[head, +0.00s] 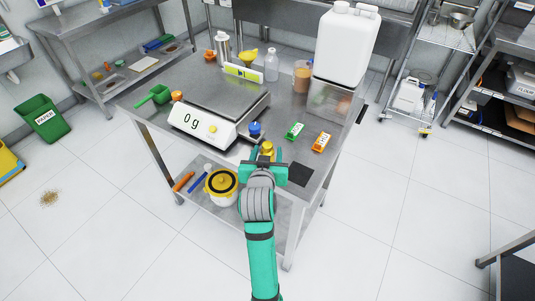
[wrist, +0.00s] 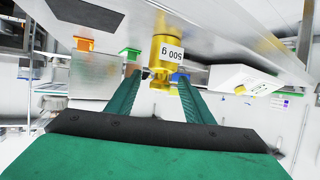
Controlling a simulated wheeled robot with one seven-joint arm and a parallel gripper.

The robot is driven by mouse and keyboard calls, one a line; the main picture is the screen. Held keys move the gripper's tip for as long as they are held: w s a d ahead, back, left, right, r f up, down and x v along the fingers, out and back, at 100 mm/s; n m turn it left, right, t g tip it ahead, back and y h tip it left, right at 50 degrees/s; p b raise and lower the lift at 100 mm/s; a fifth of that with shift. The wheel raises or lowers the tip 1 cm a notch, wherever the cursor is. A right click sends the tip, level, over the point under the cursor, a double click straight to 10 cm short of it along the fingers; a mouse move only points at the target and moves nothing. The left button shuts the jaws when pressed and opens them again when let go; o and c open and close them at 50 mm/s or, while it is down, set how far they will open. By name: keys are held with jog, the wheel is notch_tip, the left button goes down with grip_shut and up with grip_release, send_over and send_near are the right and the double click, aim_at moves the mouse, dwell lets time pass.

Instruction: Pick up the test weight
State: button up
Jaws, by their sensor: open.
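The test weight is a brass cylinder with a narrower knob, marked "500 g". In the wrist view the test weight (wrist: 165,50) stands on the steel tabletop, which appears upside down there. In the head view the test weight (head: 266,147) is near the table's front edge, partly hidden by my gripper (head: 262,160). In the wrist view my gripper (wrist: 158,82) is open, with one finger on each side of the weight's knob. Gaps seem to show beside the knob; I cannot tell whether either finger touches it.
A scale (head: 205,125) reading 0 g stands behind left of the weight. A blue object (head: 255,129) is close behind it. Green (head: 294,131) and orange (head: 321,142) labelled items lie to the right, near a dark mat (head: 301,175). A white jerrycan (head: 346,45) stands at the back right.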

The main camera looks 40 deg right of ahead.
aim_at(267, 150)
jog(key=shift+x, duration=1.65)
jog(key=shift+a, duration=0.1)
jog(key=c, duration=0.8)
grip_shut()
jog(key=shift+r, duration=0.1)
